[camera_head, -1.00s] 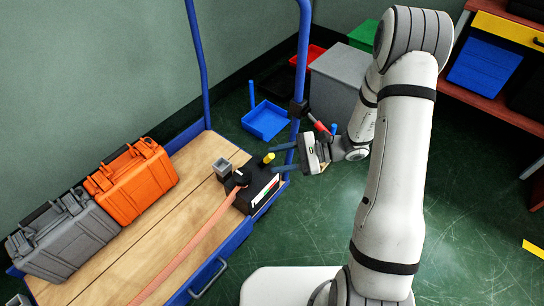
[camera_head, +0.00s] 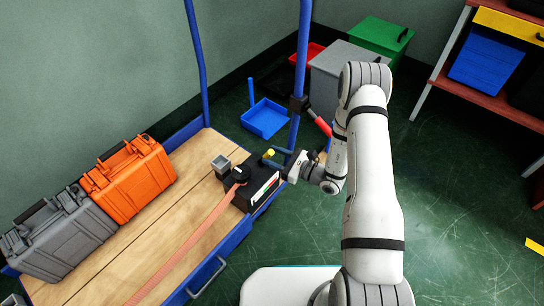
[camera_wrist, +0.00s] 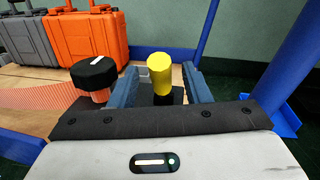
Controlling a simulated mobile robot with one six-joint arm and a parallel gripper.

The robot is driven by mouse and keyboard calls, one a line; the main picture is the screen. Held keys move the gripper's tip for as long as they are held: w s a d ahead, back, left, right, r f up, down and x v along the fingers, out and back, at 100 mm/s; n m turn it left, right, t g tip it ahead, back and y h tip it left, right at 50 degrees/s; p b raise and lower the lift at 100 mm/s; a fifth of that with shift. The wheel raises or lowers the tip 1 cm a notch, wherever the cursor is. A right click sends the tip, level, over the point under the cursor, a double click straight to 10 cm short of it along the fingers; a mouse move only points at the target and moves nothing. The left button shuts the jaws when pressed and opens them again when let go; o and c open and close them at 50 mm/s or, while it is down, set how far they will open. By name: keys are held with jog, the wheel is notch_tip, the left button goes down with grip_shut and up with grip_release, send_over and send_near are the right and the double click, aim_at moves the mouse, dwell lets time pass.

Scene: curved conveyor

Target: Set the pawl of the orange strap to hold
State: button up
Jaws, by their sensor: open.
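The orange strap (camera_head: 185,240) runs along the wooden cart deck to a black ratchet unit (camera_head: 250,195) at the deck's right end. The unit has a white label with coloured marks on its side. A black knob (camera_wrist: 94,73) with an orange underside stands on the strap side; the strap also shows in the wrist view (camera_wrist: 35,95). A yellow-capped lever (camera_wrist: 160,74), likely the pawl, sticks up beside the knob. My gripper (camera_wrist: 158,70) is open, with its blue fingers on either side of the yellow cap and visible gaps. In the head view, my gripper (camera_head: 275,158) reaches from the right.
An orange case (camera_head: 128,180) and a grey case (camera_head: 65,235) stand on the deck. A grey square post (camera_head: 221,164) stands near the unit. A blue upright (camera_head: 303,60) with a red-handled part rises close to my wrist. A blue bin (camera_head: 265,119) lies behind.

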jog(key=shift+x, duration=0.9)
jog(key=shift+c, duration=0.3)
